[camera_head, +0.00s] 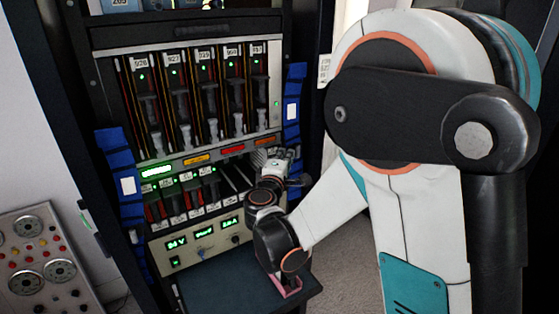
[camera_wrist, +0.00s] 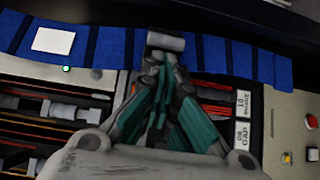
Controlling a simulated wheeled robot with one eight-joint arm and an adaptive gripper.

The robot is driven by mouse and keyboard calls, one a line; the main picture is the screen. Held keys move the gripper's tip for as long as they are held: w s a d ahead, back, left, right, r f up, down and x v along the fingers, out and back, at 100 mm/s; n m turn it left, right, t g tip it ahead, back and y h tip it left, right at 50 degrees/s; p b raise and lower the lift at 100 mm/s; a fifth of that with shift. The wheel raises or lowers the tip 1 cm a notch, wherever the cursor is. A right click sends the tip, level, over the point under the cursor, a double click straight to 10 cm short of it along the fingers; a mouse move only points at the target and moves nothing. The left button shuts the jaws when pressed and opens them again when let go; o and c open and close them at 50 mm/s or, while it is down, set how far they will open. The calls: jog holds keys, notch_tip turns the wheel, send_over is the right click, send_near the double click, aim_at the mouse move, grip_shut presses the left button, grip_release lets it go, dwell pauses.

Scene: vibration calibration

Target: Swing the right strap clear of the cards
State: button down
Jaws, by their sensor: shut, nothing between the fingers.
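The right strap (camera_head: 293,115) is a blue segmented band with a white label, upright along the right side of the card rack. In the wrist view the blue strap (camera_wrist: 100,45) runs across the top, its label at the left. My gripper (camera_head: 291,158) is at the rack's right edge, around the strap's lower part. In the wrist view my gripper (camera_wrist: 165,62) has its fingers shut and empty, with the tips overlapping the strap; I cannot tell whether they touch it. Upper cards (camera_head: 207,95) and lower cards (camera_head: 195,192) sit in the rack. My gripper and wrist hide the right end of the lower row.
A matching left blue strap (camera_head: 127,175) runs along the rack's left side. Below the cards is a panel with green readouts (camera_head: 203,232), above a dark shelf (camera_head: 225,290). A gauge panel (camera_head: 42,260) stands at the lower left. Grey floor (camera_head: 345,260) shows at the right.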

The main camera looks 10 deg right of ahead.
aim_at(297, 144)
jog(key=d, duration=0.2)
jog(key=w+d+b, duration=0.1)
jog(key=shift+d+f, duration=0.1)
jog(key=shift+f, duration=0.15)
dwell(0.4)
